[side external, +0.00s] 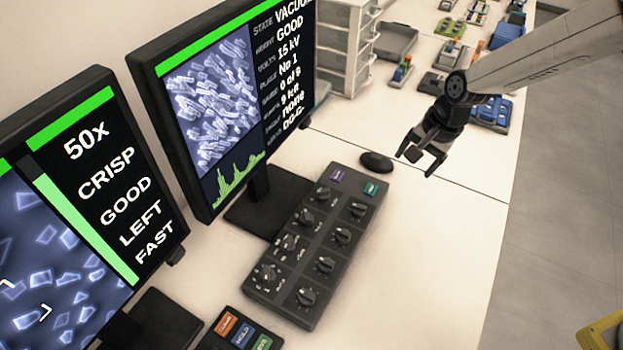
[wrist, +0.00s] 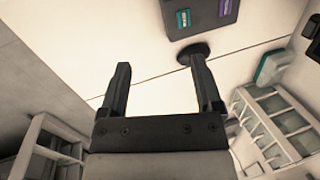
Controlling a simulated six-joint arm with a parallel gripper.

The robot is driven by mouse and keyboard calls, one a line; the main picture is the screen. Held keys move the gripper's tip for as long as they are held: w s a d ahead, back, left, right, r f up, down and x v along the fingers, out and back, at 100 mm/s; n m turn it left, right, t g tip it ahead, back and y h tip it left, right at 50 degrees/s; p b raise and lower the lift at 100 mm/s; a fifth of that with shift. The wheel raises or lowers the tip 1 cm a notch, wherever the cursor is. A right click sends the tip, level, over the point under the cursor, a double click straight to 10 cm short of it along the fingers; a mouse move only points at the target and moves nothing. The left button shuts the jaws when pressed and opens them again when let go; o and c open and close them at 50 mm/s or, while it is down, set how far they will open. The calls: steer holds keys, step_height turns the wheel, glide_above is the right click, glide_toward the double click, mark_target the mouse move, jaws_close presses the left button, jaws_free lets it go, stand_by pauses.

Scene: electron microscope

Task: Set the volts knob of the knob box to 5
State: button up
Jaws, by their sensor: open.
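The knob box (side external: 318,243) is a dark grey panel lying on the white table in the side external view. It carries several black knobs, with a purple button and a teal button at its far end. The knob labels are too small to read, so I cannot tell which is the volts knob. In the wrist view only the box's end (wrist: 203,14) with the two buttons shows at the top edge. My gripper (side external: 421,161) is open and empty, above the table to the right of the box's far end. Its two fingers also show in the wrist view (wrist: 157,80).
A monitor (side external: 222,100) reading "VOLTS 15 kV" stands behind the box, with a second monitor (side external: 85,205) at left. A button panel (side external: 240,332) sits in front. The table right of the box is clear.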

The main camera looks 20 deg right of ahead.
steer(key=w+a+f+m+y, duration=0.1)
steer(key=w+a+f+m, duration=0.25)
steer(key=a, duration=0.45)
steer(key=m+g+y, duration=0.1)
steer(key=m+g, duration=0.1)
steer(key=m, duration=0.3)
glide_toward(308, 214)
steer(key=f, duration=0.1)
steer(key=shift+s+a+f+n, duration=0.2)
steer(key=shift+a+n, duration=0.05)
steer(key=shift+f, duration=0.1)
steer(key=shift+x, duration=3.8)
steer(key=shift+w+a, duration=0.1)
jaws_close()
